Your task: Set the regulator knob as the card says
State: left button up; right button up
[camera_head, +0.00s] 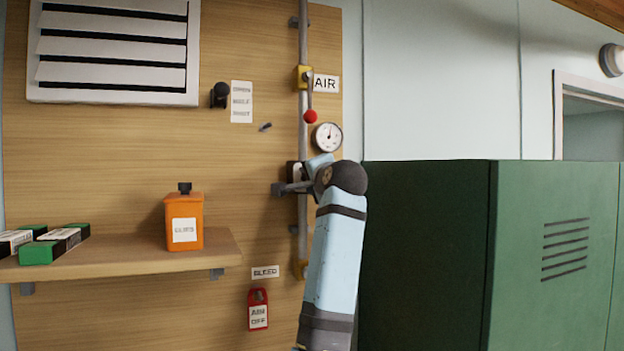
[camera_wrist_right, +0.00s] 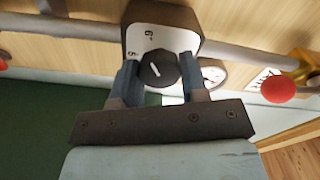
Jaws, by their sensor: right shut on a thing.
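The regulator (camera_head: 294,170) sits on the grey vertical pipe, mostly hidden behind my right arm in the head view. In the right wrist view its pale dial face (camera_wrist_right: 172,38) shows, with the figures 6 and 5 legible. The black round knob (camera_wrist_right: 158,69) has a white pointer line. My right gripper (camera_wrist_right: 160,78) has one finger on each side of the knob and is shut on it; the gripper also shows in the head view (camera_head: 290,187). A white card (camera_head: 241,101) with several printed lines hangs on the board, too small to read surely. My left gripper is not in view.
A round gauge (camera_head: 327,137), a yellow valve (camera_head: 304,77) with a red-knobbed lever and an AIR label (camera_head: 325,83) are above. A shelf (camera_head: 140,256) with an orange bottle (camera_head: 184,222) is left. A green locker (camera_head: 430,260) stands right. A red tag (camera_head: 258,309) hangs below.

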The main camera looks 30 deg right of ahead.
jog(key=shift+m, duration=0.3)
jog(key=o, duration=0.9)
jog(key=b+v, duration=0.4)
jog(key=v, duration=1)
jog(key=shift+d, duration=0.1)
jog(key=shift+f, duration=0.1)
